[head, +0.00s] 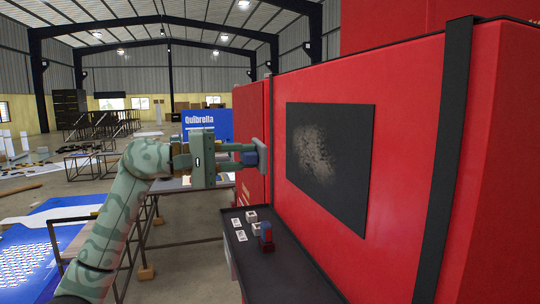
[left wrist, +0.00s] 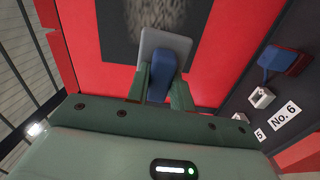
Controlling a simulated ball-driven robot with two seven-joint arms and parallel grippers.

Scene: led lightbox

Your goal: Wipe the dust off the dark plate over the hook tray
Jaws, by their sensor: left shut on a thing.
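The dark plate (head: 355,185) is on the red wall, with a pale grey dust patch (head: 314,150) on its left and middle part. It also shows at the top of the left wrist view (left wrist: 115,40). My left gripper (head: 232,158) is shut on the blue handle (left wrist: 159,84) of a wiper with a flat grey pad (head: 261,156). In the head view the pad stands left of the plate and looks apart from it. In the left wrist view the pad (left wrist: 168,45) overlaps the plate's lower edge. My right gripper is out of view.
The black hook tray (head: 302,272) sticks out below the plate. It holds number cards (head: 241,236), small white blocks (head: 251,217) and a blue and red piece (head: 267,238). A black vertical strap (head: 444,160) crosses the wall right of the plate. A metal-framed table stands left.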

